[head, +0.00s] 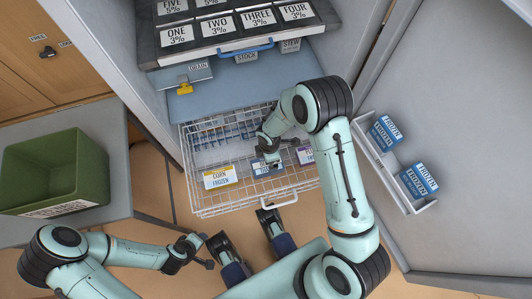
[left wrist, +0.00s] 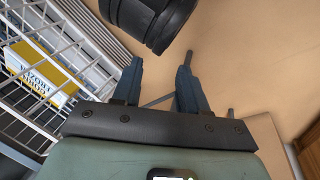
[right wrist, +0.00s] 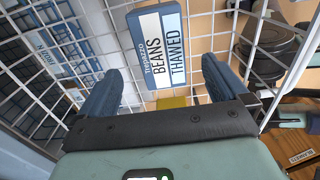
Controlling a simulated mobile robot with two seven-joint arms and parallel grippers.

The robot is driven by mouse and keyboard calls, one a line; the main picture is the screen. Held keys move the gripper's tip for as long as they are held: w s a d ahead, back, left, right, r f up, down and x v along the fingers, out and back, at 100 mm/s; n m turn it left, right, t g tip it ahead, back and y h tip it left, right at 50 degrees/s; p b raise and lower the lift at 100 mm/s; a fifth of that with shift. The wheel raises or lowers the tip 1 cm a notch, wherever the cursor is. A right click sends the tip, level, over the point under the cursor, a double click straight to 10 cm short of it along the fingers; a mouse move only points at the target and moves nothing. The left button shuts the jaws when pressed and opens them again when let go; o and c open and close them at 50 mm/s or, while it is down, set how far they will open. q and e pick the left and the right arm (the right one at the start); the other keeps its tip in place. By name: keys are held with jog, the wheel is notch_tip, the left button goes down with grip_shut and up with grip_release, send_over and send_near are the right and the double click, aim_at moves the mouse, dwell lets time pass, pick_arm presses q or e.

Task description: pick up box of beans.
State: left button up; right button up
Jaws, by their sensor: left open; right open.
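A blue-and-white box reading BEANS THAWED (right wrist: 160,45) shows in the right wrist view, inside the white wire basket (head: 205,211). In the head view a blue-and-white item (head: 264,167), partly hidden by my right gripper, lies in the same part of the basket. My right gripper (head: 272,157) is over the basket, open. In the right wrist view its fingers (right wrist: 164,68) stand either side of the lower part of the beans box, with nothing gripped. My left gripper (head: 207,252) is open and empty outside the basket; it also shows in the left wrist view (left wrist: 160,65).
A yellow-and-white corn box (head: 220,177) and a purple-labelled box (head: 306,155) are also in the basket. A door shelf (head: 368,165) holds blue FROZEN boxes (head: 386,132). A green bin (head: 55,165) stands on the left counter. The drain tray (head: 185,76) is above the basket.

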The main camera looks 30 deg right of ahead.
aim_at(267, 167)
notch_tip(267, 167, down, 4)
jog(key=shift+a+f+b, duration=0.1)
jog(key=shift+b, duration=0.4)
notch_tip(267, 167, down, 4)
jog(key=shift+a+r+b, duration=0.1)
jog(key=shift+a+b, duration=0.05)
jog(key=shift+b, duration=0.55)
jog(key=shift+f, duration=0.3)
pick_arm(q)
jog(key=shift+t+y, duration=0.3)
jog(key=shift+t, duration=0.1)
jog(key=w+a+f, duration=0.2)
jog(key=f, duration=0.1)
jog(key=shift+w+f, duration=0.15)
jog(key=shift+w, duration=0.2)
pick_arm(e)
jog(key=shift+r, duration=0.1)
jog(key=c, duration=1.2)
